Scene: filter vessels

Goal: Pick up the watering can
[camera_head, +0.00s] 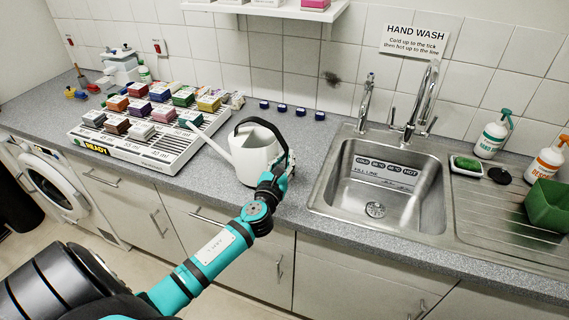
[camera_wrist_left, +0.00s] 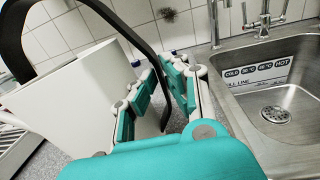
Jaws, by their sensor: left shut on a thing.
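The white watering can (camera_head: 254,157) with a black arched handle (camera_head: 258,122) stands on the grey counter, left of the sink. Its spout points to the left, towards the rack of boxes. My left gripper (camera_head: 284,167) is at the can's right side, shut on the lower part of the handle. In the left wrist view the can (camera_wrist_left: 75,110) fills the left side, and the black handle (camera_wrist_left: 140,42) runs down between the fingers of my left gripper (camera_wrist_left: 160,88). The can looks upright and on the counter. My right gripper is not in view.
The steel sink (camera_head: 322,190) with taps lies to the right. A white stepped rack (camera_head: 165,160) of coloured boxes stands to the left. Several dark blue caps (camera_head: 282,108) line the wall behind. Soap bottles (camera_head: 491,138) and a green container (camera_head: 547,208) stand at the far right.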

